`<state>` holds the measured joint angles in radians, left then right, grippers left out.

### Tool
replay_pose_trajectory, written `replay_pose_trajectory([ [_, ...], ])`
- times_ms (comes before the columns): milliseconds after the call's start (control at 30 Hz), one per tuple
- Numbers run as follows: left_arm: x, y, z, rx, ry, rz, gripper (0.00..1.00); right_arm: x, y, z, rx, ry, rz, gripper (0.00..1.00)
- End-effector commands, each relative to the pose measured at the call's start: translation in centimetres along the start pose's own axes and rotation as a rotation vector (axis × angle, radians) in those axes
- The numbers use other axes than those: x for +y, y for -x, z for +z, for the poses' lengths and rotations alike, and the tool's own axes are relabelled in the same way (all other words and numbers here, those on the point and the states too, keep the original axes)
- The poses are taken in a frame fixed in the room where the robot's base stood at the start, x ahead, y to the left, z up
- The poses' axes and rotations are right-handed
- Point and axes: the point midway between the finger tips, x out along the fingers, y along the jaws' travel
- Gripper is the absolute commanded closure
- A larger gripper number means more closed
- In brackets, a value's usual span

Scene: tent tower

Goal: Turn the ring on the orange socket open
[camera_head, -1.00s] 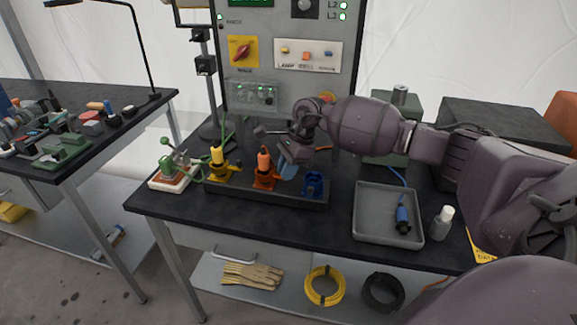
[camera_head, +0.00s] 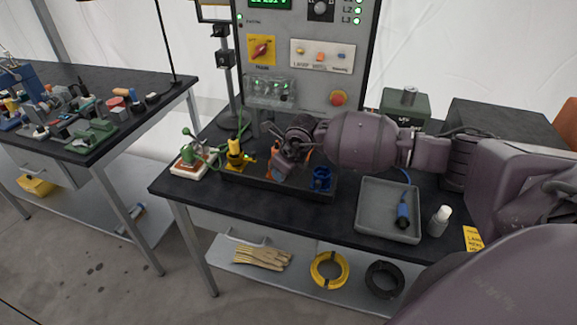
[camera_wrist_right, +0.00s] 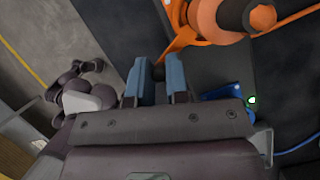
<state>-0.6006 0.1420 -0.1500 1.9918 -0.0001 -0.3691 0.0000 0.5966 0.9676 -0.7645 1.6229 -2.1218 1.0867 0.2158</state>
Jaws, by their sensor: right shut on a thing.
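The orange socket (camera_head: 275,174) stands in the dark tray on the table, between the yellow and blue sockets. My right gripper largely covers it in the head view. In the right wrist view the orange socket (camera_wrist_right: 207,17) shows at the top, with an orange arm of its ring (camera_wrist_right: 183,38) reaching down to my fingertips. My right gripper (camera_head: 283,165) is at the socket. In the wrist view the blue-padded fingers (camera_wrist_right: 160,72) stand a small gap apart, closed on the end of the ring's arm; the contact itself is hard to see.
The yellow socket (camera_head: 235,158) is close on the left and the blue socket (camera_head: 321,178) on the right. A grey tray (camera_head: 388,232) with a blue connector (camera_head: 402,216) and a white bottle (camera_head: 440,221) stand further right. The control panel (camera_head: 303,80) rises behind.

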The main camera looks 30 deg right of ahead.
Motion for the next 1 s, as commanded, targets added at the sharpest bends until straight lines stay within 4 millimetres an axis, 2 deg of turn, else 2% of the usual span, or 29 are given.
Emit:
replay_pose_trajectory([
  [133,0.0,0.2,-0.8,0.007,0.000,0.000,0.57,0.7,-0.1,0.8,-0.004,-0.123,-0.051,1.00],
  [500,-0.1,0.2,-0.9,0.007,-0.001,0.000,0.57,1.5,-0.8,2.1,-0.002,-0.371,-0.153,1.00],
  [1000,-0.1,0.5,-0.3,-0.005,0.001,-0.001,0.57,1.7,-1.0,2.7,-0.002,-0.479,-0.198,1.00],
])
